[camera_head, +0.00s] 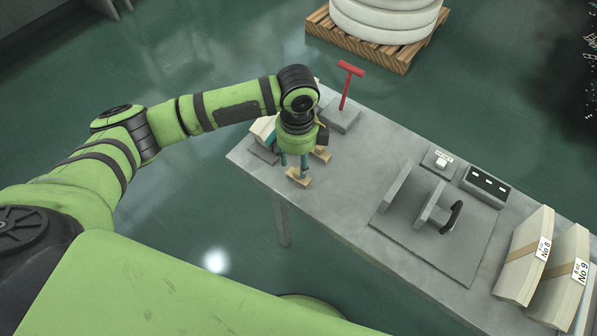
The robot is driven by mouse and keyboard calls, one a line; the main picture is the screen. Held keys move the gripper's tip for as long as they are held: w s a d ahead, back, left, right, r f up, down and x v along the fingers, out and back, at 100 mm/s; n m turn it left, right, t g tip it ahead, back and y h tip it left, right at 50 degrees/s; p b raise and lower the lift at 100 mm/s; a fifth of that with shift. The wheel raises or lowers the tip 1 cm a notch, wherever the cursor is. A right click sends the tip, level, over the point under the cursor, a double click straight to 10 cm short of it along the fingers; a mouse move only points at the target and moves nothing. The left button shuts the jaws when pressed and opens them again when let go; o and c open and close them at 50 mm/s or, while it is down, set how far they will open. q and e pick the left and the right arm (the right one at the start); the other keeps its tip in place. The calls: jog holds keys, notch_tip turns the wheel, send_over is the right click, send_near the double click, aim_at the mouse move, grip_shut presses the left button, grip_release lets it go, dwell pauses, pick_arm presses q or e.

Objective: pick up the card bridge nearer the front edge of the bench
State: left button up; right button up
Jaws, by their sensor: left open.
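A small tan card bridge (299,178) lies on the grey bench (350,190), nearer its front edge. A second tan card bridge (322,154) lies just behind it, further from that edge. My left gripper (294,167) points down at the nearer bridge with its fingers open. Its fingertips are right at or just above that bridge; I cannot tell whether they touch it. The gripper and wrist hide part of the bench behind them. My right gripper is not in view.
A block with a red T-handle (347,85) stands behind my left wrist. Pale stacked material (263,128) is partly hidden by the wrist. A grey fixture with a black handle (440,215), a switch box (486,184) and banded stacks (526,258) stand to the right.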

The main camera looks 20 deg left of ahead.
aim_at(298, 171)
pick_arm(q)
jog(key=shift+d+f+p, duration=0.1)
jog(key=shift+f+p, duration=0.2)
jog(key=shift+f, duration=1.7)
jog(key=c, duration=0.9)
jog(key=shift+r, duration=0.15)
